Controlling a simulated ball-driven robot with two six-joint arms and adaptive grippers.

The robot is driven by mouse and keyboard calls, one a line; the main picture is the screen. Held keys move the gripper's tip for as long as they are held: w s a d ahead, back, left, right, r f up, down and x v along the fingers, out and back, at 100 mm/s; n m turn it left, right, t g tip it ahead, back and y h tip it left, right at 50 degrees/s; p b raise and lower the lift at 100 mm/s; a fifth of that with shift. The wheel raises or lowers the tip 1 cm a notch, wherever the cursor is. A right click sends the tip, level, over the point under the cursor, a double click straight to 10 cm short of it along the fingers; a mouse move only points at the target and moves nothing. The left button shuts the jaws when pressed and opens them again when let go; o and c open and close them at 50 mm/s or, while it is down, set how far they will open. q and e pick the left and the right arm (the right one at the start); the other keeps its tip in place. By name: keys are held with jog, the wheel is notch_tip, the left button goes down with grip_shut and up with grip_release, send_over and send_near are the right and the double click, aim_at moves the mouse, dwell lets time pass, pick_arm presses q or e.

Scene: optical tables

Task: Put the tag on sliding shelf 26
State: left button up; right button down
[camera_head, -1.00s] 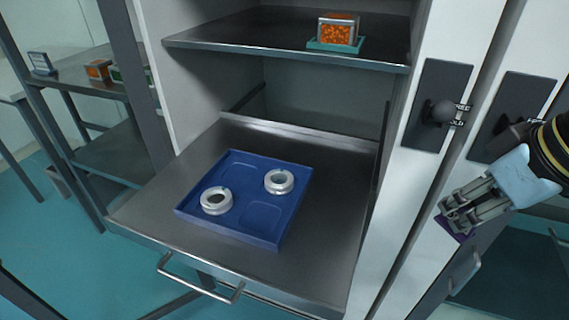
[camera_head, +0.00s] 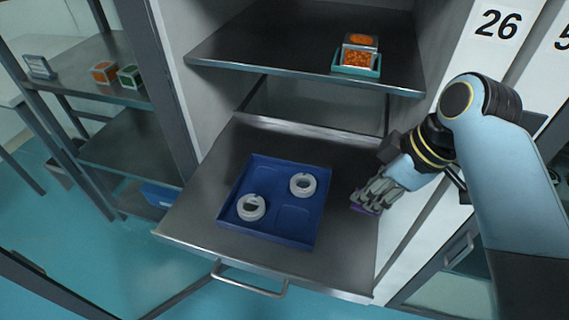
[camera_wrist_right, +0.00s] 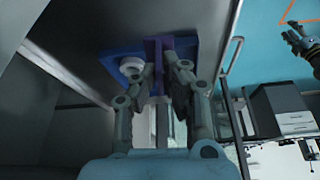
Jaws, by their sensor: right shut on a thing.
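The sliding shelf (camera_head: 190,215) is pulled out of the cabinet with the white post marked 26 (camera_head: 497,25). My right gripper (camera_head: 368,203) is shut on a purple tag (camera_head: 363,209), over the right side of the shelf, right of the blue tray. In the right wrist view the purple tag (camera_wrist_right: 158,48) sits between the fingertips, in front of the blue tray (camera_wrist_right: 112,62). I cannot tell whether the tag touches the shelf. A gripper at the top right of the right wrist view, likely my left gripper (camera_wrist_right: 302,42), is small and cut off; its opening is unclear.
The blue tray (camera_head: 272,235) holds two white rings (camera_head: 251,207) on the shelf. Bare metal lies around the tray. Above is a fixed shelf (camera_head: 270,45) with a teal tray (camera_head: 357,71) and an orange-filled box (camera_head: 360,55). The white post stands close on the right.

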jog(key=shift+a+r+n+p, duration=0.3)
jog(key=shift+a+n+p, duration=0.2)
jog(key=shift+a, duration=0.05)
jog(key=shift+s+a+f+n+g+p, duration=0.1)
jog(key=shift+a+f+n+g+p, duration=0.2)
jog(key=shift+a+n+p, duration=0.1)
pick_arm(q)
jog(key=shift+a+r+b, duration=0.15)
jog(key=shift+r+b, duration=0.05)
jog(key=shift+r, duration=0.4)
jog(key=shift+a+r+b, duration=0.15)
jog(key=shift+r, duration=0.4)
pick_arm(e)
notch_tip(320, 180, down, 10)
jog(key=shift+f, duration=0.1)
jog(key=c, duration=1.5)
grip_release()
jog(key=shift+f, duration=0.1)
